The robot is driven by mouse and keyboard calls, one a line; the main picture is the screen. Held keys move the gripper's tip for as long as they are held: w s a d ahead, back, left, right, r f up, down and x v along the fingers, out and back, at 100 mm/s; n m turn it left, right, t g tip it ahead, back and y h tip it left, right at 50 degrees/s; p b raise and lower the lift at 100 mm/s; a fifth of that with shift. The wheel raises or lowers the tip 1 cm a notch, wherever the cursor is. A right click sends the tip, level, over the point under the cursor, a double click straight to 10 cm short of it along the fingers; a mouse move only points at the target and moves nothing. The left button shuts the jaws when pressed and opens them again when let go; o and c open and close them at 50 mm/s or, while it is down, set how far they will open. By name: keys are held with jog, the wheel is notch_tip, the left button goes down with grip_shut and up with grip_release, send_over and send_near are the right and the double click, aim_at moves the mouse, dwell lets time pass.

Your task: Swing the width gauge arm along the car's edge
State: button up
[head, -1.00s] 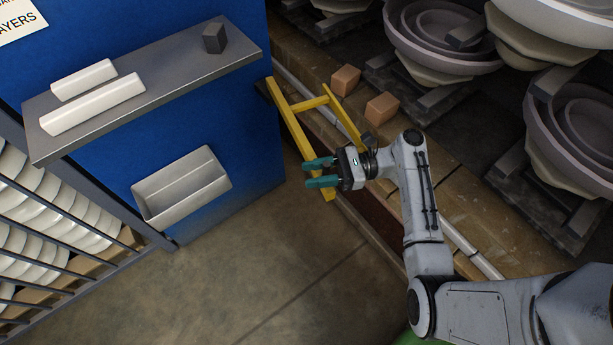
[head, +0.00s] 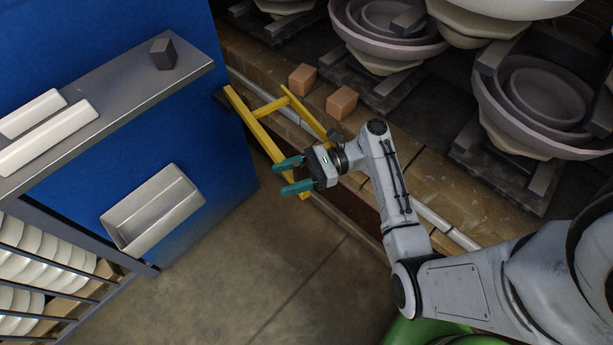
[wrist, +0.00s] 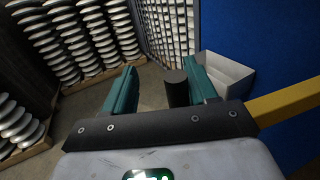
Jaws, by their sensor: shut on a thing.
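The yellow width gauge arm (head: 262,133) reaches out from the blue wall along the near edge of the car (head: 440,195), with a crosspiece and a second, shorter yellow bar. My gripper (head: 284,178) is at the arm's outer end, its teal fingers pointing left across it. In the wrist view a dark upright grip (wrist: 177,90) stands between the fingers (wrist: 160,88), and the jaws are shut on it. A piece of the yellow arm (wrist: 290,103) shows at right there. How the grip joins the arm is hidden.
Grey insulator stacks (head: 385,35) and two orange blocks (head: 341,102) stand on the car. A grey shelf (head: 130,105) and an open bin (head: 150,212) are on the blue wall. A rack of white discs (head: 45,262) is lower left. The floor (head: 270,270) is clear.

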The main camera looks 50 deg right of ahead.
jog(key=s+a+r+p, duration=0.1)
jog(key=s+a+r, duration=0.1)
jog(key=s+r, duration=1.1)
jog(key=shift+s, duration=0.45)
jog(key=shift+c, duration=0.2)
